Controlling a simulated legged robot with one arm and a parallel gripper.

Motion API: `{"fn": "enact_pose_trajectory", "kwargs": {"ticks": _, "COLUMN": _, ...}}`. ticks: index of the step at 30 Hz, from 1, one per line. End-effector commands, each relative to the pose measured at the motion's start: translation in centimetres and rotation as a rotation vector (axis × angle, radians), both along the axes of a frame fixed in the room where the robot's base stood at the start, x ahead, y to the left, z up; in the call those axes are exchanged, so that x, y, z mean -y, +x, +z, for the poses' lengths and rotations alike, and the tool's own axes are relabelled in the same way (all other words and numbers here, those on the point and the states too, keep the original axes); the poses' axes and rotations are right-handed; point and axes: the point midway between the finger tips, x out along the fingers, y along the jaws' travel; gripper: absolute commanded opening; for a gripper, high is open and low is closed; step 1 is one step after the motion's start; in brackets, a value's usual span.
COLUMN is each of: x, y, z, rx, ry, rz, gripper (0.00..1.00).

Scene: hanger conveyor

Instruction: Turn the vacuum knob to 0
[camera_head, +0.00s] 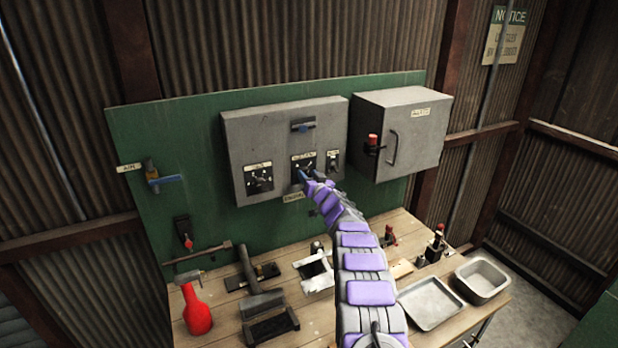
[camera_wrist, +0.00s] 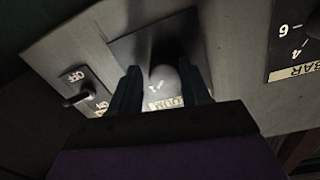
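The vacuum knob (camera_wrist: 165,52) is a dark shape on the middle plate of the grey control box (camera_head: 238,135). In the wrist view it lies between and just beyond my fingertips, in shadow. A partly readable label ending in "UUM" shows upside down below it. My gripper (camera_head: 306,178) reaches up to this middle plate and covers part of it in the head view. In the wrist view my gripper (camera_wrist: 162,85) has its two dark fingers apart, one on each side of the knob. I cannot tell whether they touch it or where the knob points.
An OFF/ON toggle switch (camera_wrist: 80,98) and a BAR dial plate (camera_wrist: 297,45) flank the knob. A grey cabinet (camera_head: 420,150) with a red-topped handle stands to the right. The wooden bench (camera_head: 317,315) below holds a red bottle (camera_head: 196,312), tools and metal trays.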

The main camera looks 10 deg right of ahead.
Motion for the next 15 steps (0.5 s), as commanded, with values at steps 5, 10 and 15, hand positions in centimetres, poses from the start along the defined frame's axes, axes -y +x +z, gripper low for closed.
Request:
{"fn": "enact_pose_trajectory", "kwargs": {"ticks": 5, "x": 0.10, "y": 0.03, "z": -0.03, "rx": 0.000, "ry": 0.000, "rz": -0.002, "gripper": 0.27}}
{"fn": "enact_pose_trajectory", "kwargs": {"ticks": 10, "x": 0.04, "y": 0.05, "z": -0.09, "rx": -0.001, "ry": 0.000, "rz": -0.001, "gripper": 0.11}}
{"fn": "enact_pose_trajectory", "kwargs": {"ticks": 15, "x": 0.01, "y": 0.06, "z": -0.14, "rx": -0.001, "ry": -0.003, "rz": -0.001, "gripper": 0.07}}
